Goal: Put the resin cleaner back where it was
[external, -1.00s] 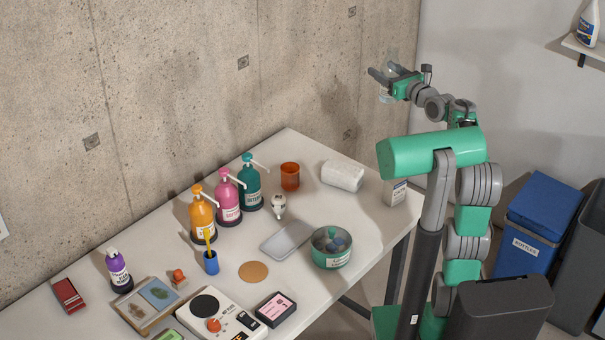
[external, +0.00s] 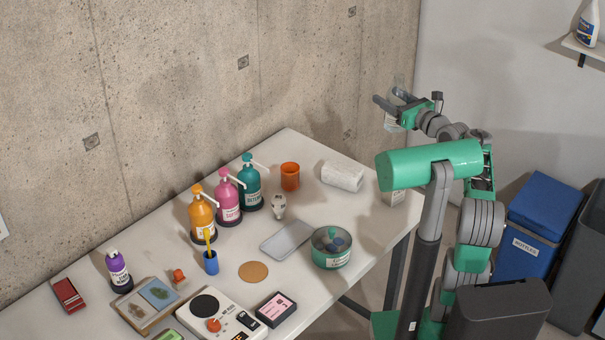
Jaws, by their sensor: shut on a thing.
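My gripper (external: 388,100) is raised in the air beyond the table's far right corner, in front of the wall. It is shut on a clear, see-through bottle (external: 399,79), which I take to be the resin cleaner. The bottle looks roughly upright: its top shows above the fingers and a pale, labelled part below them. The fingers and wrist hide its middle, and its label is too small to read. It is well above the table (external: 300,285) and touches nothing else that I can see.
Orange, pink and teal pump bottles (external: 229,200) stand along the wall side of the table. An orange cup (external: 290,176), a white roll (external: 342,176) and a round teal tin (external: 332,250) are near its right end. A white carton (external: 393,198) stands at the right edge, partly hidden. A shelf (external: 590,50) holds a spray bottle (external: 587,24).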

